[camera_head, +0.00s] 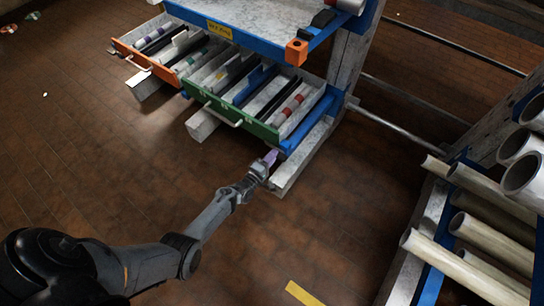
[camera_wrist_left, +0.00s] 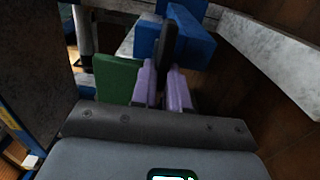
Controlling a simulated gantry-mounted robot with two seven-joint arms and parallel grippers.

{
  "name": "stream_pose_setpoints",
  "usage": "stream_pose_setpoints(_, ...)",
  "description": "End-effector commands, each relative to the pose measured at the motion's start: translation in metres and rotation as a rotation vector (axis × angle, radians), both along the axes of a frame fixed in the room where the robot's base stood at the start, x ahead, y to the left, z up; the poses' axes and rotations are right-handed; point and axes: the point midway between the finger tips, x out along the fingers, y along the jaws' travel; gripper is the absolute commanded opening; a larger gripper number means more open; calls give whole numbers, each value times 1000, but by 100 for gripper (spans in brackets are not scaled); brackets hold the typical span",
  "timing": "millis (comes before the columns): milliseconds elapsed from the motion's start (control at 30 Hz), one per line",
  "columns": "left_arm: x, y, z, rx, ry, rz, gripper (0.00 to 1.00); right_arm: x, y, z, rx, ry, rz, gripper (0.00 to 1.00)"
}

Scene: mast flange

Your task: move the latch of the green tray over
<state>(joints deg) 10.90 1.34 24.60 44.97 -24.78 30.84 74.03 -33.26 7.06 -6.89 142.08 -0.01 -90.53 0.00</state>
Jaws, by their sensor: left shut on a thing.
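The green tray (camera_head: 218,107) sits on the lower level of the rack, with its green front and pale handle (camera_head: 223,118) facing the open floor. My left gripper (camera_head: 271,157) is at the right end of that front, beside the blue rail. In the left wrist view its purple fingers (camera_wrist_left: 164,88) are close together around a dark upright bar (camera_wrist_left: 168,48), which looks like the latch. Blue blocks (camera_wrist_left: 190,40) stand behind the bar, and the green tray's front (camera_wrist_left: 117,79) is just left of the fingers. The latch is too small to make out in the head view. My right gripper is not in view.
An orange-fronted tray (camera_head: 146,62) stands to the left on the same rack. A blue-edged shelf (camera_head: 262,43) with an orange block (camera_head: 296,52) lies above the trays. A rack of pale pipes (camera_head: 470,250) stands at the right. The brown floor between is mostly clear.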

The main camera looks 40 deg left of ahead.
Motion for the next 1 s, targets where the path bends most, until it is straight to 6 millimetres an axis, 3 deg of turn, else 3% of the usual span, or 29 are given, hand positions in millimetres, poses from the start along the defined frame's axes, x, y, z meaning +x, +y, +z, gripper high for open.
stream_pose_setpoints(67,-1,-1,-3,-3,7,-1,0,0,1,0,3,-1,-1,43)
stream_pose_setpoints(100,-1,-1,-3,-3,7,0,19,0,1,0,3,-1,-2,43)
stream_pose_setpoints(233,-1,0,-2,-2,5,0,39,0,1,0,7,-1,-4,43)
stream_pose_setpoints(667,-8,0,0,0,3,0,40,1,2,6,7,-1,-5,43)
stream_pose_setpoints(1000,-61,-4,3,0,5,1,40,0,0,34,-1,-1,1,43)
